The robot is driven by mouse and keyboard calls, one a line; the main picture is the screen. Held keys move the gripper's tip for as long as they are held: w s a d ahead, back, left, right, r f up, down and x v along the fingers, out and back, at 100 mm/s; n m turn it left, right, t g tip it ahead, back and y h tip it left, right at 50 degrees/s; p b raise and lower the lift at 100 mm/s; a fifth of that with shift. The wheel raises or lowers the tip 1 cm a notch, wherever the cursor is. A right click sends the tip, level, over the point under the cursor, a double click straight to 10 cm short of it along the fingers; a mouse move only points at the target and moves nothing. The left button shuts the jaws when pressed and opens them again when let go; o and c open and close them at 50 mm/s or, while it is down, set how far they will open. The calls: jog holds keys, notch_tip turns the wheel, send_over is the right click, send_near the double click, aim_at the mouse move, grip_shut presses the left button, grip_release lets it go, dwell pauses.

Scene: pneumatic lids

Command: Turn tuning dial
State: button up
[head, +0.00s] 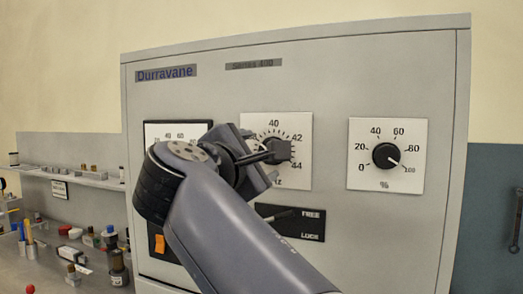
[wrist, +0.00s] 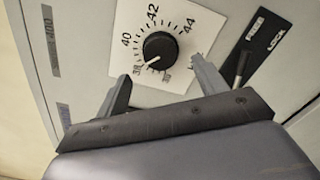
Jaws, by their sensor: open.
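The tuning dial is a round black knob (wrist: 160,48) with a white pointer line, on a white square plate (wrist: 183,22) marked 38 to 44. In the wrist view its pointer is near the 38 end. In the head view the knob (head: 280,150) is partly hidden by my gripper (head: 262,152). In the wrist view my gripper (wrist: 160,74) is open, with one finger on each side of the knob's near side. The fingers look apart from the knob; I cannot tell their exact depth.
A black FREE/LOCK plate (head: 314,225) with a lever (wrist: 241,66) sits below the dial; the lever appears nearer FREE. A percent dial (head: 386,156) is at right, pointing near 100. A meter (head: 160,131) and an orange switch (head: 159,244) are partly behind my arm. A cluttered bench stands left.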

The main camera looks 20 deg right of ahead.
aim_at(263, 147)
jog(key=p+x, duration=0.1)
jog(key=x, duration=0.5)
jog(key=shift+d, duration=0.1)
jog(key=shift+c, duration=0.4)
jog(key=shift+f, duration=0.1)
jog(key=c, duration=0.9)
